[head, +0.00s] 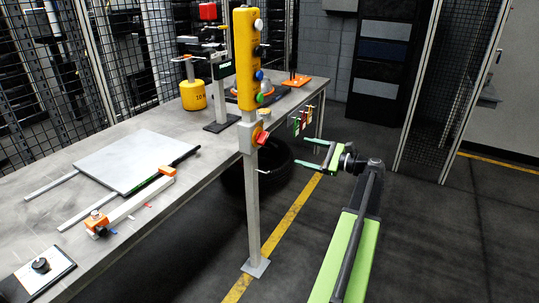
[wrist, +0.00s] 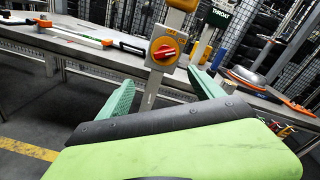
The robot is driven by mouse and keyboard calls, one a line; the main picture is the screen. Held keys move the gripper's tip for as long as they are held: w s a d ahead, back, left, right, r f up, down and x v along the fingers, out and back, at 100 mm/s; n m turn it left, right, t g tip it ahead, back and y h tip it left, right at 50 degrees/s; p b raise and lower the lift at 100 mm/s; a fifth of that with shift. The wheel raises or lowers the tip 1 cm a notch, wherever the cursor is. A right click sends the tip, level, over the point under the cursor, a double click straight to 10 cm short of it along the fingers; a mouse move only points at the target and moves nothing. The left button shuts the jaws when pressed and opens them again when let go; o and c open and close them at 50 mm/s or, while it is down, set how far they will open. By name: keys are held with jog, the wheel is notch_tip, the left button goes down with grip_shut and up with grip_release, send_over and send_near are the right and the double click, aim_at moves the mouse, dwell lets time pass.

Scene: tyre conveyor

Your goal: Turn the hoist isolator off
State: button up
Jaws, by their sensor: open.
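The hoist isolator is a grey box with a red rotary handle on a yellow plate (head: 261,137), mounted on a grey post below a yellow push-button box. In the wrist view the isolator (wrist: 166,50) sits up ahead between my fingers, its red handle lying roughly crosswise. My gripper (head: 303,153) is open and empty, with green fingers pointing left toward the post. In the wrist view the gripper (wrist: 160,80) shows its two fingers spread apart. It stands to the right of the isolator and does not appear to touch it.
The yellow push-button box (head: 247,60) is above the isolator. A long grey workbench (head: 60,180) runs behind the post, holding a flat plate and clamp tools. Red and green tags (head: 300,122) hang at its edge. A black tyre (head: 257,177) lies on the floor behind the post.

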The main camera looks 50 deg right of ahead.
aim_at(266, 139)
jog(key=x, duration=1)
jog(key=d+r+x, duration=0.1)
jog(key=x, duration=0.5)
jog(key=shift+w+d, duration=0.1)
jog(key=shift+w, duration=0.1)
jog(key=shift+c, duration=0.2)
